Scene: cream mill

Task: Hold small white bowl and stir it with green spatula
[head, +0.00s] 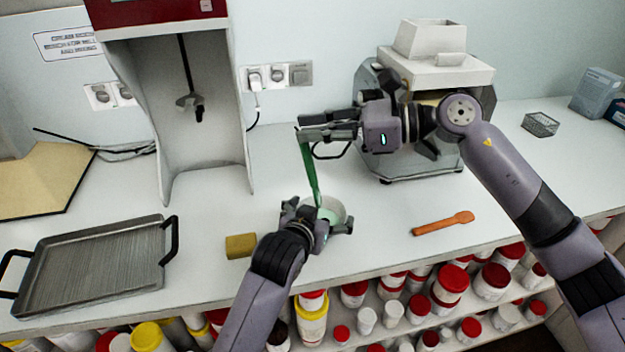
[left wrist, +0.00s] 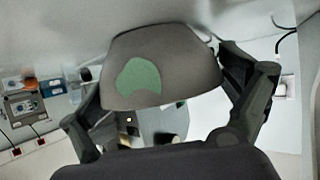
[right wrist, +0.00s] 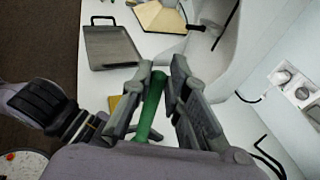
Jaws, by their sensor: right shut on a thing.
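The small white bowl (head: 337,205) stands on the counter near its front edge. My left gripper (head: 318,222) has its fingers spread on either side of the bowl; whether they press on it I cannot tell. In the left wrist view, the bowl (left wrist: 175,75) looks grey and shows a green patch between the fingers. My right gripper (head: 302,128) is shut on the upper part of the green spatula (head: 310,170). The spatula slants down, its lower end at the bowl. The right wrist view shows the green handle (right wrist: 151,105) between the fingers.
An orange spatula (head: 443,223) lies to the right. A yellow-brown block (head: 240,246) and a ribbed grey tray (head: 95,265) lie to the left. A tall mixer (head: 170,110) and a grey-white machine (head: 430,150) stand behind. Jars fill shelves below the counter.

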